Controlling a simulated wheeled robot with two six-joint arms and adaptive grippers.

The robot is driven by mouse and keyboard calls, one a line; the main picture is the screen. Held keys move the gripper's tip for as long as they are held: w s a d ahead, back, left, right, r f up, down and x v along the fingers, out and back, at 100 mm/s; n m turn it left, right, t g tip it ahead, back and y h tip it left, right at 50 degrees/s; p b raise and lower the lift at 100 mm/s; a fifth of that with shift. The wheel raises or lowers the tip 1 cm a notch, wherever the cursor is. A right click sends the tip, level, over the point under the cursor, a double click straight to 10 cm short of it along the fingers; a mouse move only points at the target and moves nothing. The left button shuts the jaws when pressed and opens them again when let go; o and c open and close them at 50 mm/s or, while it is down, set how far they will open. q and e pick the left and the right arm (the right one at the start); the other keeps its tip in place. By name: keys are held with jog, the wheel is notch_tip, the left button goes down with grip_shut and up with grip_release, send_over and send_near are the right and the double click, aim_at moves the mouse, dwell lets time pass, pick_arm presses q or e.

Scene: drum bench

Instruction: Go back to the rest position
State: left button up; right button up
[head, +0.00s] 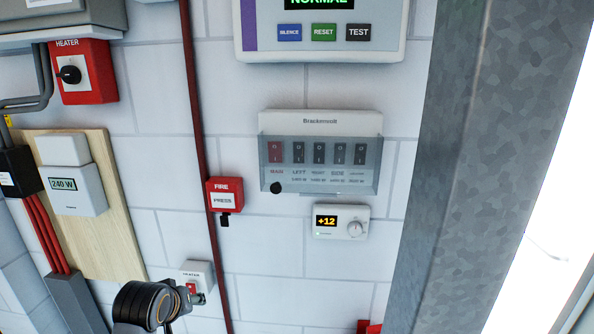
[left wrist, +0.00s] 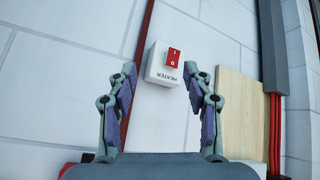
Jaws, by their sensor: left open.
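My left gripper (left wrist: 161,70) is open and empty in the left wrist view, its two fingers spread apart. A small white heater switch box (left wrist: 158,76) with a red rocker (left wrist: 173,57) shows beyond and between the fingertips; I cannot tell whether they touch it. In the head view my left gripper (head: 197,298) is at the bottom left, partly hidden by my own wrist. It overlaps the lower part of the heater switch box (head: 197,268). My right gripper is not in view.
A breaker panel (head: 320,121) with a clear cover, a thermostat (head: 328,222) reading +12 and a red fire call point (head: 224,183) are on the white block wall. A dark red pipe (head: 194,90) runs down it. A grey metal column (head: 450,130) stands at right.

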pick_arm(q)
jog(key=s+d+f+m+g, duration=0.1)
jog(key=s+f+m+g, duration=0.15)
jog(key=s+f, duration=0.75)
jog(key=s+d+f+m+g, duration=0.1)
jog(key=s+f+m+g, duration=0.15)
jog(key=s+f, duration=0.7)
jog(key=s+a+f+b, duration=0.1)
jog(key=s+f+b, duration=0.2)
jog(key=f, duration=1.1)
jog(key=s+a+f+b, duration=0.2)
jog(key=f+b, duration=0.2)
jog(key=f, duration=1.1)
jog(key=s+a+f+g+b, duration=0.1)
jog(key=s+f+b, duration=0.4)
jog(key=s+f, duration=1.4)
notch_tip(320, 180, down, 4)
jog(key=shift+r+g, duration=0.25)
jog(key=shift+g, duration=0.15)
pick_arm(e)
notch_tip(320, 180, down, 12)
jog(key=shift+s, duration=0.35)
pick_arm(q)
jog(key=shift+s, duration=0.1)
